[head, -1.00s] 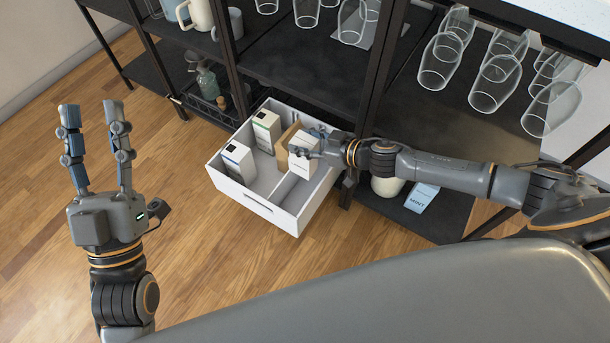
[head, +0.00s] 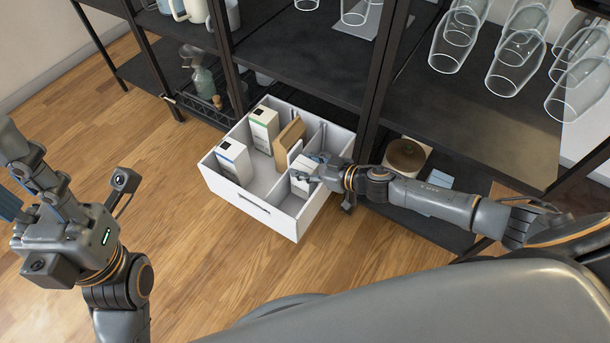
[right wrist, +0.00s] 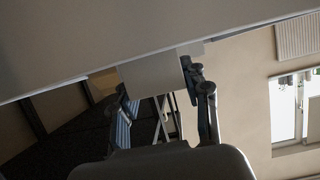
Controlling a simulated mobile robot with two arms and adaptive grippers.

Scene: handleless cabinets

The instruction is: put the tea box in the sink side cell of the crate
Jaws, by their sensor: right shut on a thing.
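A white box, taken as the tea box (head: 301,181), is held by my right gripper (head: 314,174); its label is not readable. It is tilted within the right-hand part of the white crate (head: 252,205); whether it touches the floor there is hidden. The right wrist view shows the box (right wrist: 150,75) between the two fingers, close to a large pale surface. My left gripper (head: 22,188) is at the left edge, empty, fingers apart and partly cut off. The crate's other part holds two more white boxes (head: 233,162) (head: 264,128) and a brown board (head: 288,146).
A black shelf rack (head: 300,70) with upturned glasses (head: 515,62) stands behind the crate. A round brown-topped jar (head: 405,155) and a light-blue box (head: 438,181) are on the low shelf at right. Wooden floor (head: 150,170) is free left of the crate.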

